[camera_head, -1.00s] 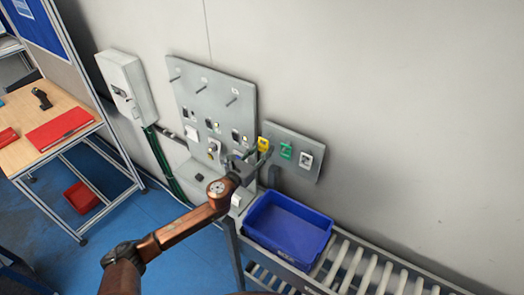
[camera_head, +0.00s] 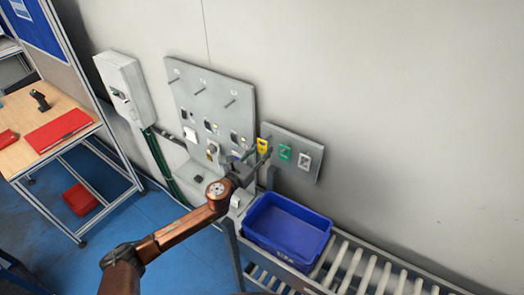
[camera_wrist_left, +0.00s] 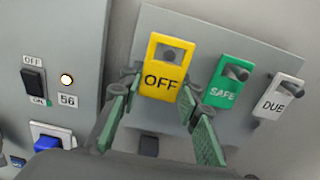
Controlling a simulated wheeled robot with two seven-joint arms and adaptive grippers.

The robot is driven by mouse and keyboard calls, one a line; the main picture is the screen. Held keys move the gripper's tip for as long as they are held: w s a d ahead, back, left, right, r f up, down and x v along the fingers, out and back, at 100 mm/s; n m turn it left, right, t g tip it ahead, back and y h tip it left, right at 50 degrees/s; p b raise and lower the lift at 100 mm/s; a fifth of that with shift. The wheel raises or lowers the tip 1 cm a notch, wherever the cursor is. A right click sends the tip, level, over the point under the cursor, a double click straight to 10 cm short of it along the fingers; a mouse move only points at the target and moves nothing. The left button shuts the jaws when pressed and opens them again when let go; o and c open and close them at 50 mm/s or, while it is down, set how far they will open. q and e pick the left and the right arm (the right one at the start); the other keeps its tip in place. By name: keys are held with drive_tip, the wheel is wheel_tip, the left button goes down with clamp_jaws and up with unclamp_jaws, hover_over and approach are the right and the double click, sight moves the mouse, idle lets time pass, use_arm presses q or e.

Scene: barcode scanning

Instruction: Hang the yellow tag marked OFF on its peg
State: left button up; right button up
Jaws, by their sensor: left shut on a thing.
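The yellow OFF tag (camera_head: 262,145) is at the left end of the small grey board (camera_head: 309,178). In the left wrist view the OFF tag (camera_wrist_left: 161,82) is upright and faces me, with a hole near its top. My left gripper (camera_head: 259,156) is shut on it, and its fingertips (camera_wrist_left: 163,84) touch the tag's left and right edges. I cannot tell whether a peg passes through the hole. Three bare pegs, left (camera_head: 174,79), middle (camera_head: 201,86) and right (camera_head: 231,102), stick out of the larger panel (camera_head: 213,103). My right gripper is not in view.
A green SAFE tag (camera_wrist_left: 226,83) and a white DUE tag (camera_wrist_left: 279,98) hang on pegs close to the right. A switch (camera_wrist_left: 33,83) and a lit lamp (camera_wrist_left: 67,80) are on the left panel. A blue bin (camera_head: 288,225) stands below on a roller conveyor (camera_head: 375,276).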

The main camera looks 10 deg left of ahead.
sight(262, 151)
use_arm(q)
drive_tip(key=shift+x, duration=0.95)
idle(0.5)
drive_tip(key=shift+f, duration=0.15)
idle(0.5)
drive_tip(key=o, duration=1.3)
drive_tip(key=shift+c, duration=0.2)
drive_tip(key=shift+o, duration=0.2)
drive_tip(key=shift+p+v, duration=0.6)
drive_tip(key=shift+v, duration=1.95)
drive_tip(key=shift+p+v, duration=0.3)
drive_tip(key=shift+v, duration=2.2)
